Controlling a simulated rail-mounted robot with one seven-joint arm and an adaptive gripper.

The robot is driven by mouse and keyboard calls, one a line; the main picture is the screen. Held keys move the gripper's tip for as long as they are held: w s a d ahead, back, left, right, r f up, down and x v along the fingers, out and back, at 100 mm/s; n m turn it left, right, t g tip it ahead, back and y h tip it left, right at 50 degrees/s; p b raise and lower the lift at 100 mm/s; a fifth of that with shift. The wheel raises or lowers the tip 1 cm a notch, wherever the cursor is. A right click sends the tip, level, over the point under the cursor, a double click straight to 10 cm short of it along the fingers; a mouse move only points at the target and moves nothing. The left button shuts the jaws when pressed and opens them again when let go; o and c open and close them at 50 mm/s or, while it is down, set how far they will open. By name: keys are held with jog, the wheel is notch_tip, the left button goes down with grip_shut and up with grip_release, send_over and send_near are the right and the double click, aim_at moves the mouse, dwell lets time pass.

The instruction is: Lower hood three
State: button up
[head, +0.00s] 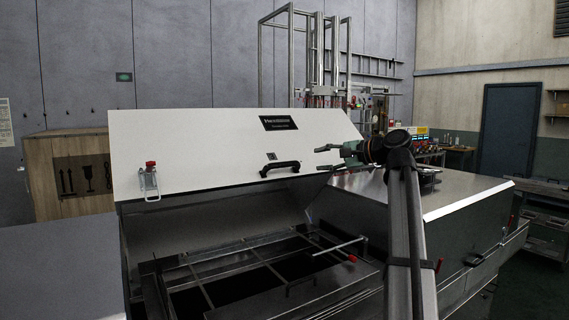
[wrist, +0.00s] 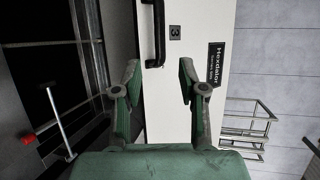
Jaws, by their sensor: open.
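Hood three (head: 215,150) stands raised, its white front panel tilted up over the dark opening below. A black bar handle (head: 281,168) sits near the panel's lower edge, with a small label above it. In the wrist view the label (wrist: 175,33) reads 3, beside the handle (wrist: 153,35) and a dark nameplate (wrist: 215,65). My gripper (head: 320,159) is open and empty, to the right of the handle in the head view. In the wrist view my gripper (wrist: 159,70) has its two green fingers spread, with the handle beyond them; I see no contact.
Below the hood is an open bay with a dark metal frame (head: 215,290) and a red-tipped rod (head: 338,247). A red-topped latch (head: 150,180) hangs at the hood's left. A closed metal cover (head: 460,190) lies to the right. A wooden crate (head: 45,160) stands behind left.

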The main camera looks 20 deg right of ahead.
aim_at(285, 164)
jog(key=p+x, duration=0.2)
jog(key=x, duration=1.3)
jog(key=shift+w+a+p, duration=0.1)
jog(key=shift+w+p, duration=0.05)
jog(key=shift+p, duration=0.2)
grip_shut()
